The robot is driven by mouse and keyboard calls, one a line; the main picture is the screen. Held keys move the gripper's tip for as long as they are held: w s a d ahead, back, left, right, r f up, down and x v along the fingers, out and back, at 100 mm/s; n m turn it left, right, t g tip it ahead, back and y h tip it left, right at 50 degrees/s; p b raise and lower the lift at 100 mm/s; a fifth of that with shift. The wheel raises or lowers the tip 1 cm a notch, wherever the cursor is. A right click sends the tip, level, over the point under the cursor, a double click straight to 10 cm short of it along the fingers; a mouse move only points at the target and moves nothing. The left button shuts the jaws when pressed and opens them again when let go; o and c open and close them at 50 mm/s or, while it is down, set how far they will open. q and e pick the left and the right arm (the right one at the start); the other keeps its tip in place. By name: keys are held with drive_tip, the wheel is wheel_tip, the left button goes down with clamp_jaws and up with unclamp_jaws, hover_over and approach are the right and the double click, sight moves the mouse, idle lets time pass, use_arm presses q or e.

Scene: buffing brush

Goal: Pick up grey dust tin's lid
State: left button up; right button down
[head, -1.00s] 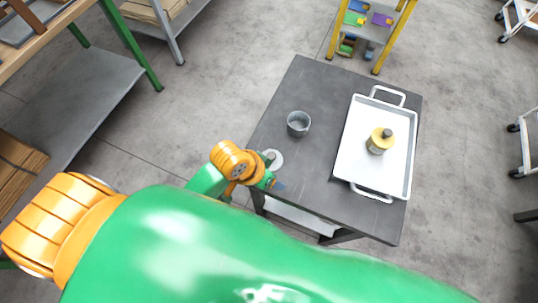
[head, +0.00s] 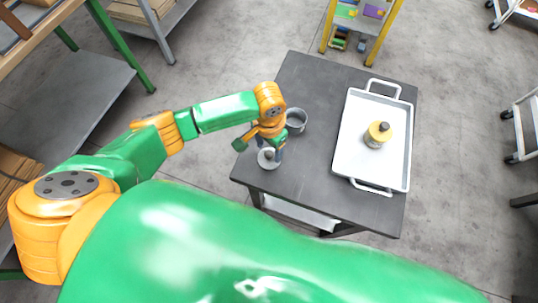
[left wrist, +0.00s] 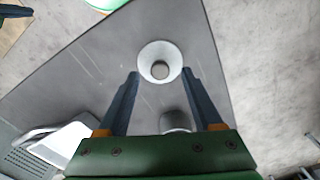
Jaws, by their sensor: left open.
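The lid (head: 265,162) is a small pale grey disc lying on the dark table near its left edge. In the left wrist view the lid (left wrist: 147,51) is a light round with a darker knob at its centre. The grey dust tin (head: 297,125) stands open on the table behind the lid, partly covered by my left arm; its edge shows low in the wrist view (left wrist: 173,119). My left gripper (head: 270,148) points down just by the lid. In the wrist view its open fingers (left wrist: 161,74) lie either side of the lid's near part; contact cannot be told. My right gripper is not seen.
A white tray (head: 349,150) with handles lies on the right of the dark table (head: 310,80). A yellow-and-grey buffing brush (head: 377,136) stands in the tray. A yellow-framed shelf is behind, and a green-legged bench (head: 90,85) is at left.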

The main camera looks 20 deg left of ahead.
use_arm(q)
wheel_tip(320, 180, down, 2)
drive_tip(key=shift+w+f, duration=0.1)
drive_tip(key=shift+f, duration=0.05)
clamp_jaws()
